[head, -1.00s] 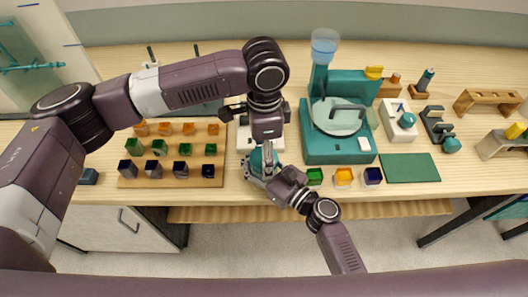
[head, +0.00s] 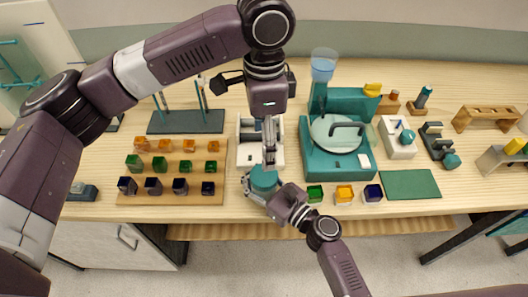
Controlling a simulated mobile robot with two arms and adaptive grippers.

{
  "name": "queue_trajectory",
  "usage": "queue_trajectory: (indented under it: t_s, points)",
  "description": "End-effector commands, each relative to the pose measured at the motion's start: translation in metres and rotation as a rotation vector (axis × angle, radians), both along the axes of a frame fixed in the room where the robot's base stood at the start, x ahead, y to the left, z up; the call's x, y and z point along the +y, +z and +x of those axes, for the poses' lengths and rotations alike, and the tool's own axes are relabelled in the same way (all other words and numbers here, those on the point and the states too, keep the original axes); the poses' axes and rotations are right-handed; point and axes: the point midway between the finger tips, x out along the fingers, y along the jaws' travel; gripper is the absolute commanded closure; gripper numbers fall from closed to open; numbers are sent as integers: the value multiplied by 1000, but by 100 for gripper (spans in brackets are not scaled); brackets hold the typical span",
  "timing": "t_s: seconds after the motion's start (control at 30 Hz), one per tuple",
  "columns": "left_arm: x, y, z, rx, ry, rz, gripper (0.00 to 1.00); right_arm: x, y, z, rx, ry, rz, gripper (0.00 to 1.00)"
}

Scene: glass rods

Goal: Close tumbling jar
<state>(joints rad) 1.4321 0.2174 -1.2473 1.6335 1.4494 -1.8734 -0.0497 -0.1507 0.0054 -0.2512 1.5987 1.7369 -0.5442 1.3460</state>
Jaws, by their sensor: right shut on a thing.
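A teal round piece (head: 264,180), which looks like the tumbling jar or its lid, is at the front edge of the table. My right gripper (head: 258,186) comes from the lower right and is shut on it. My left gripper (head: 269,152) points down over the white base (head: 245,157), just behind the teal piece. Its fingers look narrow and close together, and I cannot tell whether they hold anything. The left hand hides part of the white base. I cannot tell whether the jar's opening is covered.
A wooden board (head: 170,199) with rows of coloured cubes lies to the left, with a dark rack (head: 186,122) behind it. A teal machine (head: 316,160) stands close on the right. Small coloured boxes (head: 344,193) and a green mat (head: 409,185) lie along the front edge.

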Motion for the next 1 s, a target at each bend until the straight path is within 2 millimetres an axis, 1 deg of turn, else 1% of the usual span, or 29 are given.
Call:
queue_trajectory:
  t_s: [0.13, 0.37, 0.4, 0.7, 0.77, 1.0]
  points:
    - [0, 7, -1, 1, -1, 1, 30, 0, -1, 0, 1, 0, 0, 100]
    - [0, 7, -1, 1, -1, 1, 30, 0, -1, 0, 1, 0, 0, 100]
    - [0, 7, 0, 1, -1, 1, 30, 0, -1, 0, 1, 0, 0, 74]
    - [0, 7, 0, 1, 0, 1, 30, 0, 0, 0, 1, 0, -1, 41]
    - [0, 7, 0, 1, 0, 1, 30, 0, 0, 0, 0, 0, 0, 36]
    - [0, 7, 0, 1, 0, 1, 30, 0, 0, 0, 0, 0, 0, 36]
